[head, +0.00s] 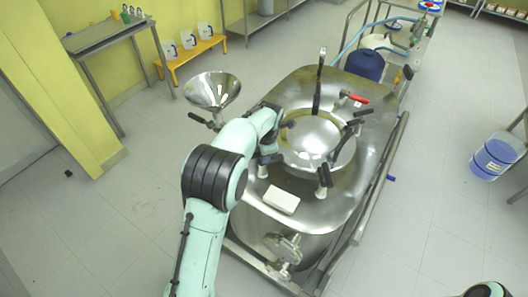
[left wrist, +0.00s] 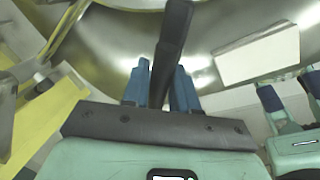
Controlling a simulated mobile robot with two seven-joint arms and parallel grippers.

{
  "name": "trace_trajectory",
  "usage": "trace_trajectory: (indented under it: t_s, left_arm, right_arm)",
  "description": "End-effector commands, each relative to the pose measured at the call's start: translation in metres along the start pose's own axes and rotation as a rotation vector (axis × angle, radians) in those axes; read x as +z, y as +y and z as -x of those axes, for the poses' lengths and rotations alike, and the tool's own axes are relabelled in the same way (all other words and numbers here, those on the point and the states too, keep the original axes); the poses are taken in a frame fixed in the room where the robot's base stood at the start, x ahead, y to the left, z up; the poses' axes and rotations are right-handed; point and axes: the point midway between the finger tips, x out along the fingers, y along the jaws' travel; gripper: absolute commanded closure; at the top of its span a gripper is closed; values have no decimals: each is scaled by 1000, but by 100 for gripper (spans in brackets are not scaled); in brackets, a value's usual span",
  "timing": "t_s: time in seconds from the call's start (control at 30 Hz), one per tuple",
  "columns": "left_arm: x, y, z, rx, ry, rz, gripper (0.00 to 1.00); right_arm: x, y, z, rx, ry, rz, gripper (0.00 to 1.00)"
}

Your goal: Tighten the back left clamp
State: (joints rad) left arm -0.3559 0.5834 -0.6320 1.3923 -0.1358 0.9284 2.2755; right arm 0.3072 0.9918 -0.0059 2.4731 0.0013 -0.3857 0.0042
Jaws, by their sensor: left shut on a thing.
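The round steel lid (head: 312,138) sits on the steel reactor (head: 365,165), with black-handled clamps around its rim. My left gripper (head: 282,126) reaches the lid's left side, where my arm partly covers the clamp. In the left wrist view, my left gripper (left wrist: 166,90) has its blue fingers shut on a black clamp handle (left wrist: 174,38), which stands out between them. A front clamp (head: 324,176) and a right-side clamp (head: 355,123) have black handles. How tight the held clamp is cannot be told.
A white box (head: 282,200) lies on the reactor top near the lid and shows in the left wrist view (left wrist: 258,54). A steel funnel (head: 212,90) stands left of the reactor.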

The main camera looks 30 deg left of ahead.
Motion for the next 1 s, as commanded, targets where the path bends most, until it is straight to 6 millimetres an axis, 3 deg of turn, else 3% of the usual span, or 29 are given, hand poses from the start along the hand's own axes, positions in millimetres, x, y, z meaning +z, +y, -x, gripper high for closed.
trace_trajectory:
  t_s: [0.4, 1.0]
  left_arm:
    - [0, -2, -1, -5, 55, 250, 100]
    - [-1, -3, -3, -7, 69, 313, 100]
  right_arm:
    - [-8, -7, 11, -4, 11, 4, 52]
    - [-10, -8, 13, -4, 13, 5, 52]
